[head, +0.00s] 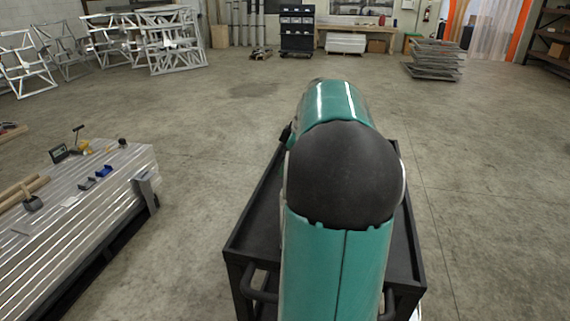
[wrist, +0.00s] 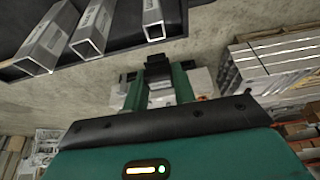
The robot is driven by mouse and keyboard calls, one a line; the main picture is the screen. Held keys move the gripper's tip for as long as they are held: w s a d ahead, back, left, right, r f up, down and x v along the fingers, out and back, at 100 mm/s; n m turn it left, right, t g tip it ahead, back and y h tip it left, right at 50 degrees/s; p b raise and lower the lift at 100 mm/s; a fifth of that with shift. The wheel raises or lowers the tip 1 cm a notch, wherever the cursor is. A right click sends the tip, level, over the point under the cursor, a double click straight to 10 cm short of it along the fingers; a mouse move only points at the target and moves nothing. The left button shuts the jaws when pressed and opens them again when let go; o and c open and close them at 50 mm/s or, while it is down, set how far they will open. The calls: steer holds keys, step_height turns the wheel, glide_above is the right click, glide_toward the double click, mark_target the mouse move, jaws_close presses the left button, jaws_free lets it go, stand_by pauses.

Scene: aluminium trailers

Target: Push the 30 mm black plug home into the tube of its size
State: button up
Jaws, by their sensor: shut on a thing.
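In the wrist view my gripper (wrist: 158,88) has two green fingers pointing away, shut on a small black piece (wrist: 158,64), which looks like the black plug. Three square aluminium tubes (wrist: 153,20), (wrist: 92,28), (wrist: 42,48) lie side by side on a black surface at the top, with open hollow ends facing the gripper side. The right tube looks narrowest; its end is nearest the plug in the picture, with a visible gap between. Labels on the tubes are too small to read. In the head view my arm hides the gripper, plug and tubes.
A black cart (head: 252,230) stands under my arm in the head view. A ribbed aluminium trailer bed (head: 75,225) with tools and small blue parts is at left. Metal frames (head: 150,42) stand far left; stacked panels (head: 435,60) sit far right. The concrete floor between is clear.

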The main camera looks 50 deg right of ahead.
steer(key=shift+x, duration=1.1)
steer(key=shift+s+d+f, duration=0.1)
steer(key=shift+s+f, duration=0.05)
steer(key=shift+f, duration=1.05)
steer(key=shift+s+f, duration=0.15)
steer(key=shift+f, duration=1.05)
steer(key=shift+f, duration=0.15)
steer(key=o, duration=1)
steer(key=shift+f, duration=0.1)
steer(key=v, duration=1.4)
steer(key=shift+w+r, duration=0.1)
steer(key=shift+r, duration=0.25)
